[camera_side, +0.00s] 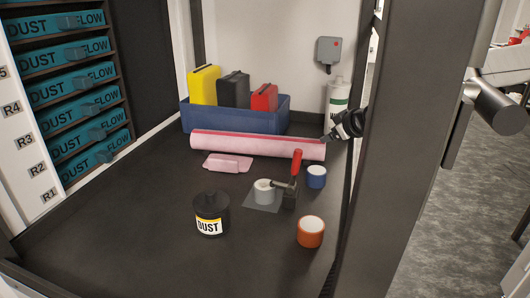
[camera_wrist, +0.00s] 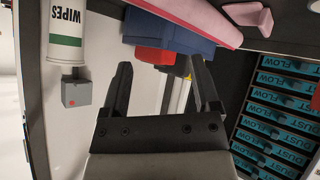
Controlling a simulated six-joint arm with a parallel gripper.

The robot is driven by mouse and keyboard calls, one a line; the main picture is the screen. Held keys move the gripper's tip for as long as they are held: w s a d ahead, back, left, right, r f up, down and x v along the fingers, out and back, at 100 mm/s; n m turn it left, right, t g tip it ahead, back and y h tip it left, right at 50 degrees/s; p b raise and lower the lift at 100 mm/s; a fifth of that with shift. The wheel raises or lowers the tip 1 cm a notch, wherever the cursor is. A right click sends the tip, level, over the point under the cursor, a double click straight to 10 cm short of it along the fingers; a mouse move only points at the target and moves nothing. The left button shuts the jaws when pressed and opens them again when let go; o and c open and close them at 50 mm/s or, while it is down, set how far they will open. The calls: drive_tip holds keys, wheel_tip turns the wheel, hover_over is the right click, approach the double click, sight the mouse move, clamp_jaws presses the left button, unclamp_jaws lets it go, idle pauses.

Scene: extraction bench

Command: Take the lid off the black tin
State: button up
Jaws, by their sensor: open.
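The black tin (camera_side: 212,227) stands upright on the dark bench at front left in the side view, with a yellow-and-white DUST label on its front. Its black lid (camera_side: 210,203), with a raised knob on top, sits on it. The tin does not show in the wrist view. My gripper (camera_side: 329,139) is at the right of the bench, near the right end of the pink roll and well away from the tin. In the wrist view its two black fingers (camera_wrist: 162,68) are spread apart with nothing held between them.
The pink roll (camera_side: 250,145), blue bin (camera_side: 225,121) and WIPES bottle (camera_side: 338,100) are behind. A dark post (camera_side: 408,150) edges the right.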

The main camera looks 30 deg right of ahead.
drive_tip(key=w+d+r+n+t, duration=0.25)
drive_tip(key=w+r+t, duration=0.4)
drive_tip(key=w, duration=0.65)
drive_tip(key=w+a+r+n+g, duration=0.2)
drive_tip(key=w+a+g, duration=0.1)
drive_tip(key=a, duration=0.2)
drive_tip(key=n+g+y, duration=0.4)
drive_tip(key=n+g, duration=0.3)
drive_tip(key=g, duration=0.6)
hover_over(211, 191)
drive_tip(key=d, duration=0.1)
drive_tip(key=f, duration=0.9)
drive_tip(key=shift+s+d+f, duration=0.15)
drive_tip(key=shift+s+d, duration=0.05)
drive_tip(key=shift+s, duration=0.05)
drive_tip(key=shift+f, duration=0.1)
